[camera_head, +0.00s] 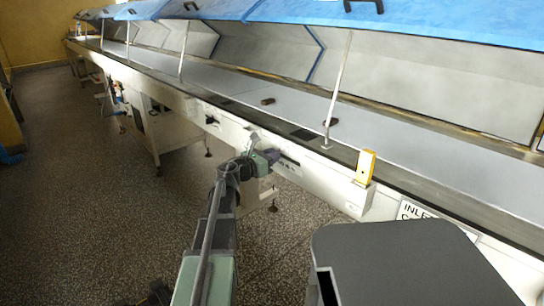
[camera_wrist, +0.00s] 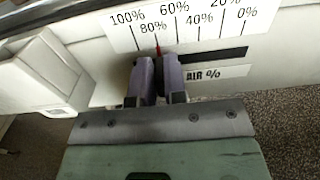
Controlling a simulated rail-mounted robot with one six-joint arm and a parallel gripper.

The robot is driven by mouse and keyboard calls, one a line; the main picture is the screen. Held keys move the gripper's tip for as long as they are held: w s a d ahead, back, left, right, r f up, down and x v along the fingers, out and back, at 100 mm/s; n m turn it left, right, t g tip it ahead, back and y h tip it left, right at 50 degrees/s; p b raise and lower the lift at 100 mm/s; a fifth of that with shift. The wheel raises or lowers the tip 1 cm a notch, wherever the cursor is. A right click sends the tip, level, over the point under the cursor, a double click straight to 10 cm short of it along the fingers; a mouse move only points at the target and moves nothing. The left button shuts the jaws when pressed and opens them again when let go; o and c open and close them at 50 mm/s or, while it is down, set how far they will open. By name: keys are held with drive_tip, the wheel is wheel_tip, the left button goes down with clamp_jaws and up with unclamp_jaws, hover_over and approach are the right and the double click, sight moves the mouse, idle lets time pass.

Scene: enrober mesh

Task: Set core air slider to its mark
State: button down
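The air slider's scale plate (camera_wrist: 185,28) is on the white machine side in the wrist view, with printed marks from 100% at left to 0% at right. A thin red line (camera_wrist: 157,45) stands between the 80% and 60% marks. The dark slot (camera_wrist: 215,56) runs below, with a label reading "AIR %" (camera_wrist: 204,76) under it. My gripper (camera_wrist: 159,72) is at the slot's left part, just below the red line; its fingers are close together. Something dark shows in the narrow gap, but the slider knob is mostly hidden. My gripper (camera_head: 264,158) also shows at the panel in the head view.
A white box-shaped housing (camera_wrist: 38,75) sticks out left of my gripper in the wrist view. In the head view, a yellow upright block (camera_head: 366,167) stands on the machine's edge. Raised blue covers (camera_head: 410,22) hang over the long belt (camera_head: 230,85). Open floor (camera_head: 90,200) lies to the left.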

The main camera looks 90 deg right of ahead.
drive_tip(key=s+a, duration=0.2)
drive_tip(key=a, duration=0.1)
drive_tip(key=shift+s+a, duration=0.15)
drive_tip(key=shift+s, duration=0.15)
drive_tip(key=c, duration=1.2)
unclamp_jaws()
drive_tip(key=shift+o, duration=0.2)
approach(288, 156)
drive_tip(key=v, duration=0.4)
drive_tip(key=shift+w+a, duration=0.1)
